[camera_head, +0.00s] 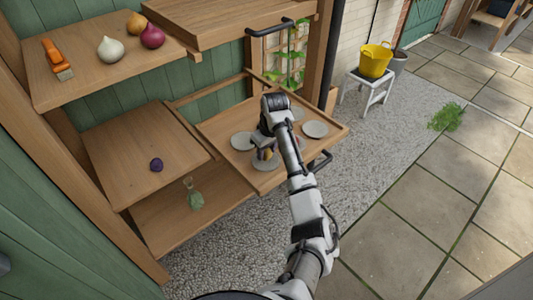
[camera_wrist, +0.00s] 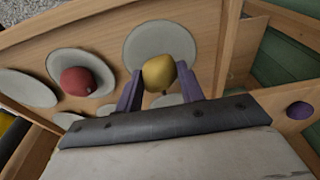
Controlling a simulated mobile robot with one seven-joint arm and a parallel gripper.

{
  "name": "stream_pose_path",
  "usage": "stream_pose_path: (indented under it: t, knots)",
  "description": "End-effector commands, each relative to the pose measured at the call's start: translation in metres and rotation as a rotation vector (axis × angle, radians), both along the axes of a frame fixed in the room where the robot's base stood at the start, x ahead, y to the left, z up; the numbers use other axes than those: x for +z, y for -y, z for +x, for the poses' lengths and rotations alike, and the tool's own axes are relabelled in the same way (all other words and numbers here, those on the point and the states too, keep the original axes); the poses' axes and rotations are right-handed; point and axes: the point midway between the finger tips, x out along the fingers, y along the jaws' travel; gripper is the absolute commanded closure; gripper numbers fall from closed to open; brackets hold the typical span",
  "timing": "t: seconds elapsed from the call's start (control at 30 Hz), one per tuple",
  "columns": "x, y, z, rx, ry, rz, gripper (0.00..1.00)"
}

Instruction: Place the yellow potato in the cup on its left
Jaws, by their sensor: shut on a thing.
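The yellow potato (camera_wrist: 159,74) is between the two purple fingers of my gripper (camera_wrist: 158,84) in the wrist view; the gripper is shut on it. The potato also shows under my gripper (camera_head: 264,150) in the head view (camera_head: 269,154). Behind it in the wrist view is a round pale saucer (camera_wrist: 160,32); I cannot tell whether the potato touches it. To its left is another saucer (camera_wrist: 70,58) with a red potato-like thing (camera_wrist: 78,80) on it. I see flat saucers, no clear tall cup. My arm hides part of the tray in the head view.
More saucers (camera_head: 315,129) (camera_head: 241,141) lie on the pulled-out wooden tray (camera_head: 220,124), which has a dark handle. A shelf (camera_head: 85,82) holds onions and an orange-handled brush. A purple thing (camera_head: 156,165) lies on the middle shelf, and a green bottle (camera_head: 194,197) stands below.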

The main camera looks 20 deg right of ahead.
Motion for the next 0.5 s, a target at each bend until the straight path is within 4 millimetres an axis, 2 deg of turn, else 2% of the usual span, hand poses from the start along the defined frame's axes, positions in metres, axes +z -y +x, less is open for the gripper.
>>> stream_pose_path:
  t: [0.1, 0.47, 0.5]
  knots:
    - [-0.016, 0.0, -0.001, 0.0, -0.001, 0.001, 0.85]
    - [-0.021, -0.001, 0.0, 0.0, 0.001, 0.001, 0.85]
    - [-0.02, 0.0, 0.0, 0.0, 0.001, 0.0, 0.58]
